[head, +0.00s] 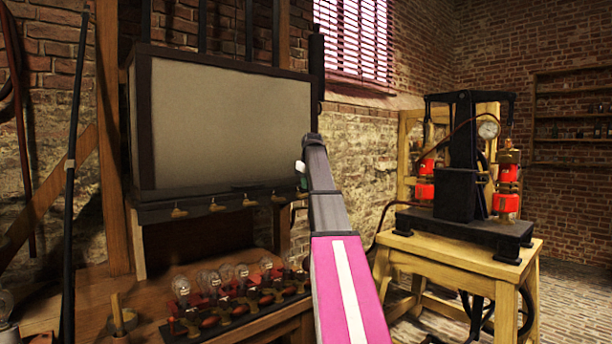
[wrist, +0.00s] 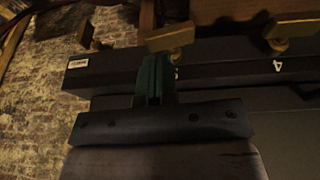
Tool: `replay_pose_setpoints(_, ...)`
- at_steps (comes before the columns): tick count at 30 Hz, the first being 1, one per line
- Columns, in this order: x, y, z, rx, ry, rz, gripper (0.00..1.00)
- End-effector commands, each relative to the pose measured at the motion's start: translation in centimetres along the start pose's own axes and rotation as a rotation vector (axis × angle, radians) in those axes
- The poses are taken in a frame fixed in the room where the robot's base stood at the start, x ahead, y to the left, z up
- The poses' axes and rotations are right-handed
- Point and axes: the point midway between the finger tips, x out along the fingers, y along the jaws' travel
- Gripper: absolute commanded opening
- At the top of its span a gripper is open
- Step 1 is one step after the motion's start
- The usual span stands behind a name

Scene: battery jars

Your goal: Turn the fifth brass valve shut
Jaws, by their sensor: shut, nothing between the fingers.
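A row of brass valves hangs under the front edge of the dark-framed tank (head: 137,120). In the wrist view a brass valve (wrist: 170,37) sits just beyond my fingertips, above a mostly hidden numeral that looks like a 5. The neighbouring valve (wrist: 290,32) to its right is by the numeral 4. My gripper (wrist: 152,62) is shut and empty, its dark green fingers pointing at the valve by the 5. I cannot tell whether they touch it. In the head view my gripper (head: 302,172) is at the tank's lower right corner, and my arm hides what is behind it.
Another brass piece (wrist: 87,36) lies left of that valve in the wrist view. Below the tank, several glass bulbs (head: 210,280) stand on a wooden bench. A wooden stand (head: 430,250) with a black press (head: 460,190) is at the right.

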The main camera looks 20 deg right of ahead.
Motion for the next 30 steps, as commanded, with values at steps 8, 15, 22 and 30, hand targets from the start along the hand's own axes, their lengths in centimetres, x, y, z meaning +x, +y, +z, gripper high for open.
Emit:
replay_pose_setpoints(8,1.2,0.2,0.3,0.0,0.0,0.0,0.0)
replay_pose_setpoints(15,1.2,0.2,0.3,0.0,0.0,0.0,0.0)
replay_pose_setpoints(22,2.2,0.8,0.6,-0.001,0.0,0.0,0.0)
replay_pose_setpoints(30,2.5,0.8,0.8,0.0,-0.003,0.001,0.0)
